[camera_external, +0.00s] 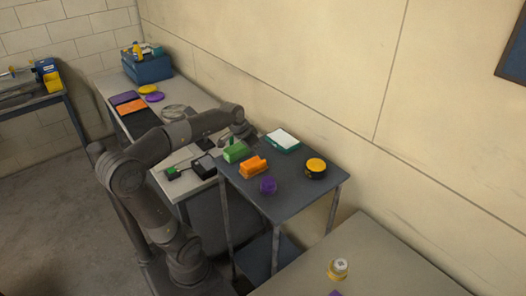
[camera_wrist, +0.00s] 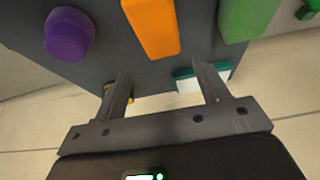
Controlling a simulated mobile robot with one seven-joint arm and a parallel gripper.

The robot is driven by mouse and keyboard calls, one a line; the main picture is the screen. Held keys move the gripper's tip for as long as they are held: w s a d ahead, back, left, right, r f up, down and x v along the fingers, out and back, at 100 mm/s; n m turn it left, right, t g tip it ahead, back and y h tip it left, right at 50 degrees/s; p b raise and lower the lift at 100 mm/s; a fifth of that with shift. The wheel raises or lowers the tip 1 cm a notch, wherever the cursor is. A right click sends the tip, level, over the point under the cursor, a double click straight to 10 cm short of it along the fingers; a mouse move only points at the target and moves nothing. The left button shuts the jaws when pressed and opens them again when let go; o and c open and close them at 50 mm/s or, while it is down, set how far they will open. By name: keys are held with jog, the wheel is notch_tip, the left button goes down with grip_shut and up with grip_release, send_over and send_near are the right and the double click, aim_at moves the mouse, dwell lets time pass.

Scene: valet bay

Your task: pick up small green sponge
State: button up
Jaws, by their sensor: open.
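My gripper (camera_wrist: 165,78) is open and empty, its fingers pointing over the dark grey table by its edge nearest the wall. In the external view my gripper (camera_external: 241,132) is above the table's far left corner. A larger green block (camera_external: 236,152) lies there beside an orange one; it shows at the upper right of the wrist view (camera_wrist: 245,16). A small green piece (camera_wrist: 308,12) is at the right edge of the wrist view. The external view shows small green bits near the gripper (camera_external: 230,141) and on the workbench (camera_external: 171,172); I cannot tell which is the sponge.
The dark table (camera_external: 290,203) also holds an orange block (camera_external: 253,168), purple cylinder (camera_external: 267,185), yellow-topped black tin (camera_external: 316,168) and teal-rimmed white box (camera_external: 283,141). The wall is close behind. A workbench (camera_external: 180,95) with a blue crate (camera_external: 147,68) adjoins on the left.

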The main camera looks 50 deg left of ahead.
jog(key=w+a+f, duration=0.1)
jog(key=w+a, duration=1.6)
jog(key=a, duration=0.5)
jog(key=w+a+f+m, duration=0.1)
jog(key=a+f, duration=0.5)
jog(key=a, duration=0.3)
jog(key=w+a+f, duration=0.1)
jog(key=a+f, duration=0.4)
jog(key=a, duration=0.4)
jog(key=w+a+f+m, duration=0.1)
jog(key=w+a+f, duration=0.1)
jog(key=a+f, duration=0.55)
jog(key=shift+h, duration=0.4)
jog(key=x, duration=0.5)
jog(key=a+x, duration=0.1)
jog(key=x, duration=0.2)
jog(key=shift+w+r, duration=0.1)
jog(key=shift+w, duration=0.05)
jog(key=c, duration=1)
